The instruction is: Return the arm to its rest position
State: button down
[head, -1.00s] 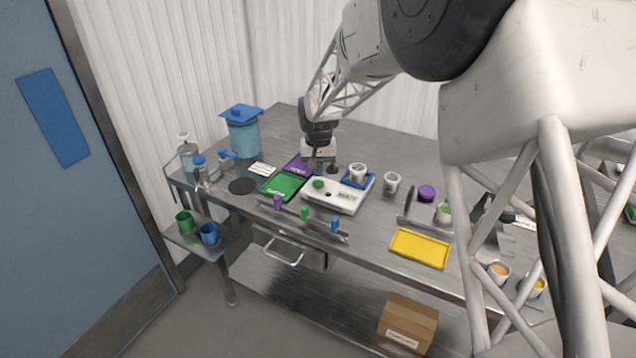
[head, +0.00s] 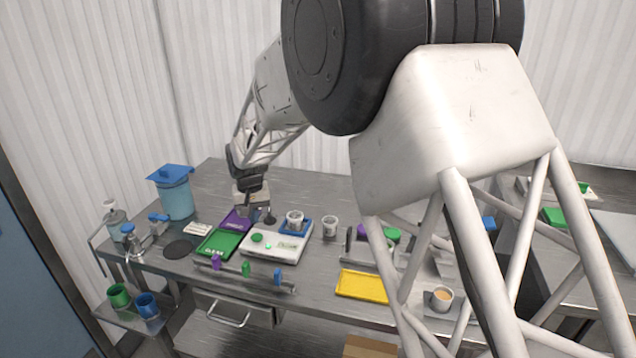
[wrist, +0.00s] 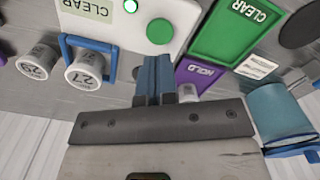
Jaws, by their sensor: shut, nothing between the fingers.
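My gripper (head: 252,208) hangs at the back of the steel table, just behind the white device (head: 262,247) and beside the purple tray (head: 238,220). In the wrist view its blue fingers (wrist: 154,75) are together with nothing between them. The fingertips point toward the edge of the white device (wrist: 180,14), which has a green button and a lit green light. The purple tray marked HOLD (wrist: 202,72) lies right of the fingers in that view. Whether the fingertips touch anything I cannot tell. My arm is bent, reaching down over the table.
A cup marked 27 (wrist: 85,70) sits in a blue holder, with a cup marked 29 (wrist: 38,62) beside it. The green tray (head: 218,243), blue-lidded container (head: 174,195) and yellow tray (head: 362,286) stand around. A rail with small coloured pieces (head: 245,275) runs along the front edge.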

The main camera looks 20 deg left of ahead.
jog(key=s+d+r+m, duration=0.1)
jog(key=s+d+r, duration=0.3)
jog(key=d, duration=0.8)
jog(key=s+d+r+m+t, duration=0.1)
jog(key=s+d+r, duration=0.1)
jog(key=d+r, duration=0.75)
jog(key=s+d+r+m, duration=0.1)
jog(key=s+d+r, duration=0.2)
jog(key=d, duration=1.2)
jog(key=s+d+m, duration=0.1)
jog(key=s+d, duration=0.9)
jog(key=s, duration=0.3)
jog(key=s+d+f+m+t, duration=0.1)
jog(key=s+d+m, duration=0.1)
jog(key=s+d, duration=0.9)
jog(key=shift+s+t, duration=0.3)
jog(key=shift+s, duration=0.7)
